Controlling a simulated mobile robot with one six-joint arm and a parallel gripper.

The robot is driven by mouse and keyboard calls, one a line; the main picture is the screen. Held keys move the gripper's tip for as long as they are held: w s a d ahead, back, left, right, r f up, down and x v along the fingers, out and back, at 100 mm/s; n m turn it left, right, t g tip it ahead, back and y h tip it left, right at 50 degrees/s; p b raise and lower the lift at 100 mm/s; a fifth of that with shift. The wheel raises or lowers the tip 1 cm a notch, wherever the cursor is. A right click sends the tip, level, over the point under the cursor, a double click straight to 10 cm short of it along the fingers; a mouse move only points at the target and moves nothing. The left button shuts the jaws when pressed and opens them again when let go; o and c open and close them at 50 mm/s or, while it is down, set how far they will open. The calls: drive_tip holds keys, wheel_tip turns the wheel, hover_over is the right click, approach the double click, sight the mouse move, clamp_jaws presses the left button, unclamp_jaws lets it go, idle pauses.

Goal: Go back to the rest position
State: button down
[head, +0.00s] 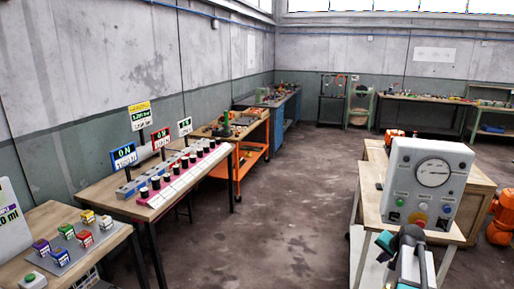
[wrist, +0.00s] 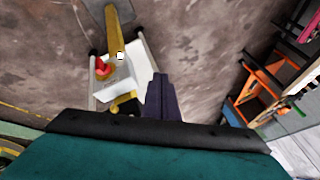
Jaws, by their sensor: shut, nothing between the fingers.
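My gripper (wrist: 161,97) shows in the wrist view as dark fingers pressed together at the lower middle, with nothing between them. Below it is bare floor and a white wheeled base with a red knob and a yellow post. In the head view, part of my arm stands at the lower right, in front of the panel with a gauge (head: 433,173). I cannot make out the fingers in the head view.
The grey gauge panel stands on a wooden table (head: 373,212) close to my arm. An orange-framed cart (head: 250,153) stands further back. The middle floor (head: 285,195) is clear.

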drive_tip(key=s+a+f+n+g+y+b, duration=0.15)
drive_tip(key=s+a+f, duration=0.25)
drive_tip(key=a+f, duration=0.55)
drive_tip(key=s+a+f+n+g, duration=0.15)
drive_tip(key=s+a+f, duration=0.25)
drive_tip(key=a+f, duration=0.5)
drive_tip(key=s+a+f+n+g+y+b, duration=0.1)
drive_tip(key=s+a+f+g, duration=0.25)
drive_tip(key=a+f, duration=0.6)
drive_tip(key=s+a+f+n+g, duration=0.1)
drive_tip(key=s+a+f, duration=0.2)
drive_tip(key=s+f, duration=0.35)
drive_tip(key=s+a+f+n+g+b, duration=0.1)
drive_tip(key=s+a+f+n+g, duration=0.15)
drive_tip(key=s, duration=0.75)
drive_tip(key=s+a+f+n+g, duration=0.1)
drive_tip(key=s+a+f, duration=0.2)
drive_tip(key=s+f, duration=0.35)
drive_tip(key=s+d+r+n+g+h, duration=0.1)
drive_tip(key=s+n, duration=0.1)
drive_tip(key=s, duration=0.5)
drive_tip(key=shift+s+r+h, duration=0.3)
drive_tip(key=shift+r+h, duration=0.05)
drive_tip(key=shift+r, duration=0.05)
